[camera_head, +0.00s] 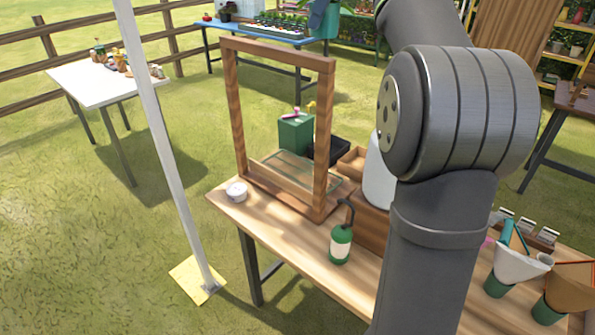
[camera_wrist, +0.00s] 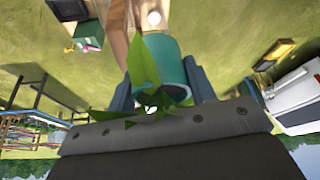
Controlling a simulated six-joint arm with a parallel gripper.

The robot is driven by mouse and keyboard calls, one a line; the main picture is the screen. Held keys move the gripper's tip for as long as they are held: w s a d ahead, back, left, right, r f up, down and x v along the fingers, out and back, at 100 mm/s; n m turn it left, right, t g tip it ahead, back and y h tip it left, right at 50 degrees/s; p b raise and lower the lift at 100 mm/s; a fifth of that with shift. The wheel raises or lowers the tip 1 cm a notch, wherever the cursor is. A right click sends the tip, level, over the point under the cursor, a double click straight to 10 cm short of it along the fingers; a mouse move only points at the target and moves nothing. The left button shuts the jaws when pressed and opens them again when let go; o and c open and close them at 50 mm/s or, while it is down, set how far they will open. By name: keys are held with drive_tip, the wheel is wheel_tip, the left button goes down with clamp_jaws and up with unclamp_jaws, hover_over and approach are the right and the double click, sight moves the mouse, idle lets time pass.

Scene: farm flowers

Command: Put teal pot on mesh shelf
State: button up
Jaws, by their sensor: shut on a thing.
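The teal pot (camera_wrist: 165,52) is in my gripper (camera_wrist: 162,88) in the wrist view, between the two fingers. Green leaves of its plant (camera_wrist: 143,65) spread over the pot and hide part of it. In the head view my arm crosses the right half, and I cannot make out my gripper there. A flat green mesh surface (camera_head: 316,178), which looks like the mesh shelf, lies low behind the upright wooden frame (camera_head: 322,140) on the wooden table. The frame's lower board hides part of it.
A green box (camera_head: 295,134) stands behind the frame; it also shows in the wrist view (camera_wrist: 88,36). On the wooden table (camera_head: 275,232) are a small white round thing (camera_head: 236,192), a green bottle (camera_head: 341,243) and wrapped cones (camera_head: 514,264) at right. A pale pole (camera_head: 160,130) rises at left.

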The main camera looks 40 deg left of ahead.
drive_tip(key=s+a+f+m, duration=0.1)
drive_tip(key=s+a+f, duration=0.15)
drive_tip(key=a, duration=0.55)
drive_tip(key=s+a+f+m, duration=0.1)
drive_tip(key=a+f, duration=0.2)
drive_tip(key=a, duration=0.5)
drive_tip(key=a+f+m+t, duration=0.3)
drive_tip(key=a+f+m, duration=0.1)
drive_tip(key=a+f, duration=0.85)
drive_tip(key=m+t+h, duration=0.1)
drive_tip(key=m, duration=0.5)
hover_over(284, 169)
drive_tip(key=s+d, duration=0.1)
wheel_tip(284, 169, down, 30)
drive_tip(key=shift+s+f, duration=0.15)
drive_tip(key=shift+f, duration=2.7)
drive_tip(key=shift+f, duration=0.15)
